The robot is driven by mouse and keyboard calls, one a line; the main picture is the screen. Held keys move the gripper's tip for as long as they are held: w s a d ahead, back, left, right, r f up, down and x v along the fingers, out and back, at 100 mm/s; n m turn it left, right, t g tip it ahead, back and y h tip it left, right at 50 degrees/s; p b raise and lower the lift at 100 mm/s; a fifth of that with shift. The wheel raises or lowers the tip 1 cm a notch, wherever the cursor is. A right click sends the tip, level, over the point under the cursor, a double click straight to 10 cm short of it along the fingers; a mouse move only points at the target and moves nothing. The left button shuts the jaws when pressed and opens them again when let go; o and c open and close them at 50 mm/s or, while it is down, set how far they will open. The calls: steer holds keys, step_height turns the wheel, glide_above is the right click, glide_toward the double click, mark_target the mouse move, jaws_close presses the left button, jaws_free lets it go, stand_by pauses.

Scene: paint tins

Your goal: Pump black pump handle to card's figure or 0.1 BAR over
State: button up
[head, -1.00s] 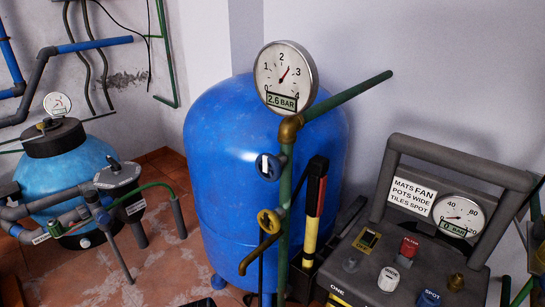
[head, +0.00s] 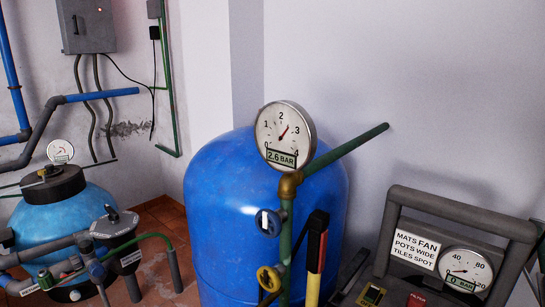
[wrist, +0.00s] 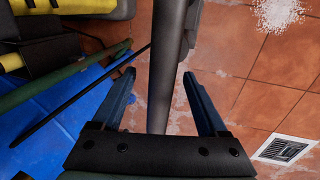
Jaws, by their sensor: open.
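My gripper (wrist: 160,73) is open in the wrist view, pointing down toward the tiled floor. A grey round post (wrist: 160,90) stands between and beyond its fingers; I cannot tell whether they touch it. In the head view, a tall black, red and yellow piece (head: 316,245) stands beside the green pipe; I cannot tell whether it is the pump handle. The large round gauge (head: 285,130) above the blue tank reads 2.6 BAR. A smaller gauge (head: 465,268) at right reads 0 BAR. A card (head: 414,243) beside it carries words, with no figure visible.
The blue tank (head: 225,210) fills the middle of the head view. A light-blue filter vessel (head: 85,212) with pipes stands at left. A grey frame (head: 470,212) surrounds the card and small gauge. A floor grate (wrist: 284,150) and white powder (wrist: 280,10) show in the wrist view.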

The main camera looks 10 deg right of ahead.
steer(key=shift+r, duration=0.1)
steer(key=w+p+v, duration=0.1)
steer(key=p+v, duration=0.5)
steer(key=p, duration=0.2)
steer(key=shift+s+r+p, duration=0.35)
steer(key=shift+s+r, duration=0.05)
steer(key=shift+s, duration=0.15)
steer(key=shift+a, duration=0.15)
